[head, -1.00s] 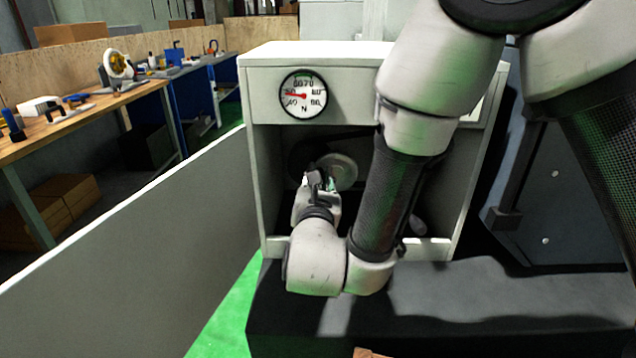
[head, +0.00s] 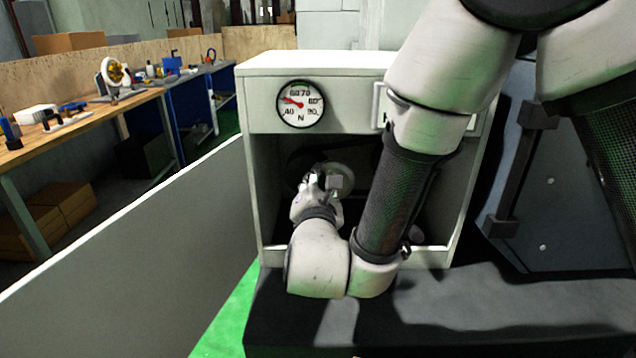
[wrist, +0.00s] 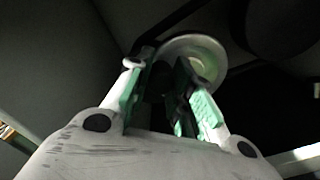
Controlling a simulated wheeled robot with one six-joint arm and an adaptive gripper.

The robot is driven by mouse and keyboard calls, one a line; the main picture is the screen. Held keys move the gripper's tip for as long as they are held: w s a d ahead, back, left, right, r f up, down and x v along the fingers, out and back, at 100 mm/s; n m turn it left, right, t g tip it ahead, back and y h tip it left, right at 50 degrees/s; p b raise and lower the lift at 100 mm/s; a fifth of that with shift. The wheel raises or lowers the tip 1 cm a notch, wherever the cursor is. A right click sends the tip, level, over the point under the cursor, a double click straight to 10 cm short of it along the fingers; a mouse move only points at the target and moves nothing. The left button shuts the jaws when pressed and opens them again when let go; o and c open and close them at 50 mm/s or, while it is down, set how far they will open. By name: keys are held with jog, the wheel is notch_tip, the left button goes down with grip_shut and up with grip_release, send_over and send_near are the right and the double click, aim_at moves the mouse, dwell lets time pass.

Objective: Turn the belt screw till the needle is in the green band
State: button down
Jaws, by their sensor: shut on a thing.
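The round white gauge (head: 300,104) is on the cabinet's front panel, upper left. Its red needle points left and slightly up, near the 50 mark. My gripper (head: 325,182) reaches into the open cabinet bay below the gauge. In the wrist view my gripper (wrist: 158,88) has its green-padded fingers on both sides of a dark shape, shut on the belt screw, which is mostly hidden between them. A pale round pulley (wrist: 205,52) is just behind the fingertips; it also shows in the head view (head: 345,175).
The white cabinet (head: 255,70) frames the bay with side walls and a low front lip. A dark belt (wrist: 185,12) runs beside the pulley. A grey panel (head: 130,235) stands to the left. A workbench (head: 90,125) with tools is beyond it.

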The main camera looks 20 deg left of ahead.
jog(key=c, duration=1.3)
grip_release()
jog(key=shift+o, duration=0.2)
jog(key=v, duration=0.7)
jog(key=shift+s, duration=0.25)
